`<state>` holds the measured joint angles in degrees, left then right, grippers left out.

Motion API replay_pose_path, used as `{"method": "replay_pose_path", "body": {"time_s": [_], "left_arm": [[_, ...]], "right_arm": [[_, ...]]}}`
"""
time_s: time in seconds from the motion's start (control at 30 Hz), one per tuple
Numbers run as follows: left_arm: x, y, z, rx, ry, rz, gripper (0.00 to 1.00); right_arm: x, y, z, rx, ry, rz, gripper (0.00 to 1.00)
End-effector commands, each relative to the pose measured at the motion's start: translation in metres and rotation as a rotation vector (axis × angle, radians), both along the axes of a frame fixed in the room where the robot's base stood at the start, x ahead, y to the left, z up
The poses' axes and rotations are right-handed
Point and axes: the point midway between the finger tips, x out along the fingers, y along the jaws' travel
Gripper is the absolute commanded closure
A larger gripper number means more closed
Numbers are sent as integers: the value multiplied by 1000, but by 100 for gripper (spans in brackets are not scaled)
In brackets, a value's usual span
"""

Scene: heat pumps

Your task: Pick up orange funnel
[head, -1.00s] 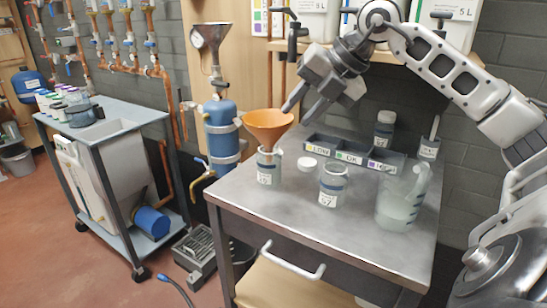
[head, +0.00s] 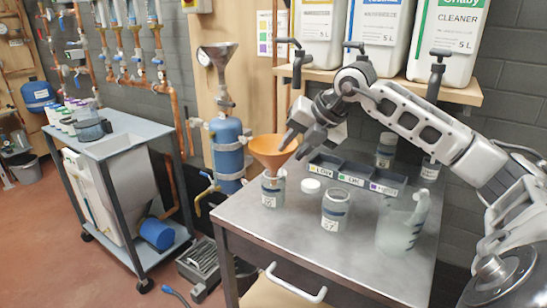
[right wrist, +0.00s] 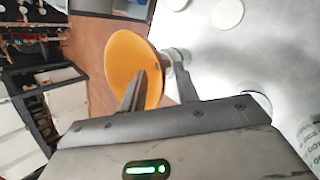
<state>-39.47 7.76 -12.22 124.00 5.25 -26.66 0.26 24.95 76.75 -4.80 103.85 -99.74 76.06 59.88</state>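The orange funnel (head: 268,153) stands upright with its spout in a labelled jar (head: 272,192) at the left side of the metal table. It also shows in the right wrist view (right wrist: 128,62), seen from above. My right gripper (head: 293,148) is at the funnel's right rim. In the right wrist view the gripper (right wrist: 160,82) is open. One finger overlaps the funnel's mouth and the other is outside its rim, with the rim appearing between them. Whether either finger touches the funnel cannot be told. My left gripper is in neither current view.
A second jar (head: 334,210), a white lid (head: 310,186), a clear jug (head: 402,222) and a dark labelled tray (head: 355,180) share the metal table (head: 290,240). A shelf with large containers (head: 447,40) is above. A blue tank (head: 228,150) stands left of the table.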

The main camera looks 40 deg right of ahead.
Motion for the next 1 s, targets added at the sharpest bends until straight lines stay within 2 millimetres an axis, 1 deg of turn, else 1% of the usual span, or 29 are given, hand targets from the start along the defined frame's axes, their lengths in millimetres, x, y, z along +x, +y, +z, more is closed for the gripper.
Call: {"method": "replay_pose_path", "body": {"time_s": [0.03,0.07,0.1,0.47,0.57,0.67,0.77,1.0], "left_arm": [[0,0,0,0,0,0,64],[0,0,0,0,0,0,64],[0,0,0,0,0,0,64],[0,0,0,0,-1,-1,64],[0,0,1,1,0,-1,64],[0,0,3,2,-1,-1,64],[0,0,6,7,1,-2,64],[-2,3,7,29,14,-5,64]], "right_arm": [[0,0,0,0,0,0,80],[0,0,0,0,0,0,89],[0,0,0,0,0,0,100],[0,0,1,0,0,0,100],[0,0,4,0,-1,0,100],[0,0,11,1,-4,0,100],[0,0,22,0,-4,0,100],[0,0,56,1,-6,0,100]]}}
